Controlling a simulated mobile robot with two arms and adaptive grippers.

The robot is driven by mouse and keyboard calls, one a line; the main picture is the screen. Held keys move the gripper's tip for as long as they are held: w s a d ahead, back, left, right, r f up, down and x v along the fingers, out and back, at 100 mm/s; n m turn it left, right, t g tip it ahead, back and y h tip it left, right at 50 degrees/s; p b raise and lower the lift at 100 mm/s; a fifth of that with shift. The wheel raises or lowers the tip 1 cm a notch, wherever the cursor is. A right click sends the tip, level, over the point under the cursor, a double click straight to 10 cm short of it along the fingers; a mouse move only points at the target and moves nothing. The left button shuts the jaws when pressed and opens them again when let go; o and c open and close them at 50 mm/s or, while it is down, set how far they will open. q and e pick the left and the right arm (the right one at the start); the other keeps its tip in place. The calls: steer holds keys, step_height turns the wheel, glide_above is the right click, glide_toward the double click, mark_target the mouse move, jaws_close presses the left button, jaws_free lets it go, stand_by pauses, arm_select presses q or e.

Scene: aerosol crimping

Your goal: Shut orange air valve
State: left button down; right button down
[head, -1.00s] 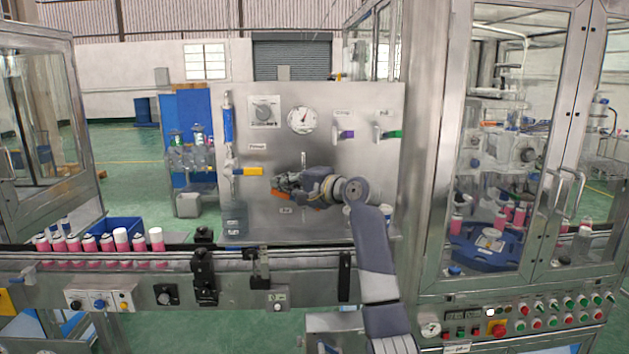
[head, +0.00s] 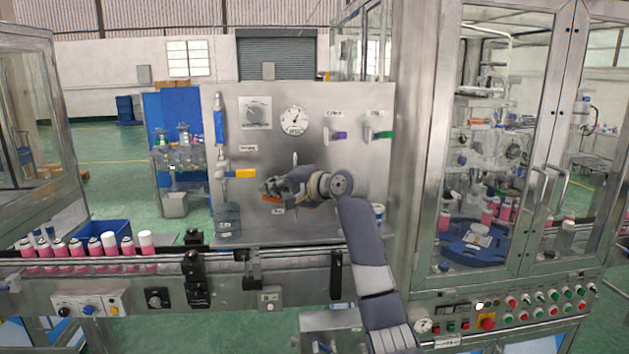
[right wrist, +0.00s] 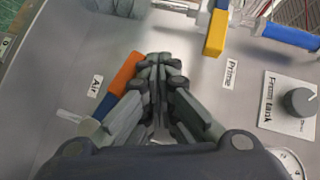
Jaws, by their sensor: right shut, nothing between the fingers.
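The orange air valve handle (head: 271,199) is on the lower part of the steel panel, above a small label, and my right gripper partly hides it. In the right wrist view the handle (right wrist: 124,73) slants beside the left finger, next to the "Air" label (right wrist: 95,82), with a blue part and a pale pipe at its lower end. My right gripper (head: 266,186) is shut and empty. Its fingertips (right wrist: 160,62) meet right beside the handle; I cannot tell whether they touch it. My left gripper is not in view.
A yellow valve handle (head: 243,173) sits up and left of the gripper. Purple (head: 340,135) and green (head: 384,134) handles, a gauge (head: 294,120) and a knob (head: 255,112) are higher on the panel (head: 330,103). A conveyor (head: 300,267) with pink cans runs below.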

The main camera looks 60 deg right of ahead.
arm_select(q)
steer(key=shift+w+d, duration=0.1)
steer(key=shift+d, duration=0.15)
arm_select(e)
steer(key=shift+f, duration=0.1)
arm_select(q)
steer(key=shift+w+a+r, duration=0.25)
arm_select(e)
steer(key=shift+w+a+f+g, duration=0.1)
steer(key=shift+f+g, duration=0.05)
steer(key=shift+g, duration=0.25)
stand_by(1.8)
arm_select(q)
steer(key=shift+r+p, duration=0.1)
steer(key=shift+p, duration=0.25)
stand_by(0.9)
